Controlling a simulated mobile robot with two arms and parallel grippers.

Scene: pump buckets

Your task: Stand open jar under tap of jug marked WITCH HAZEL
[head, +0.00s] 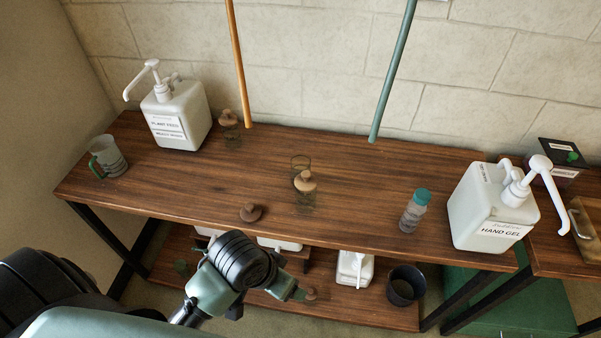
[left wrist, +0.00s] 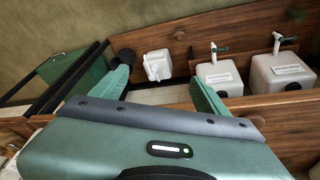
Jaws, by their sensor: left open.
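In the head view, a clear glass jar (head: 300,161) with a seemingly bare rim stands mid-table, directly behind a glass jar with a wooden stopper (head: 305,181). I cannot tell surely that it is open. I read WITCH HAZEL on no jug. On the lower shelf are a white jug (head: 355,268), also in the left wrist view (left wrist: 157,65), and jugs with taps (left wrist: 220,72) (left wrist: 280,70); their labels are unreadable. My left gripper (left wrist: 157,76) is open and empty, fingers spread, above the lower shelf in front of the table. My right gripper is not in view.
The PLANT FEED jug (head: 180,115), a grey mug (head: 107,157) and another stoppered jar (head: 230,128) stand left. A loose wooden stopper (head: 251,212) lies near the front edge. A teal-capped bottle (head: 415,211) and the HAND GEL jug (head: 493,210) stand right. A dark bucket (head: 405,285) is below.

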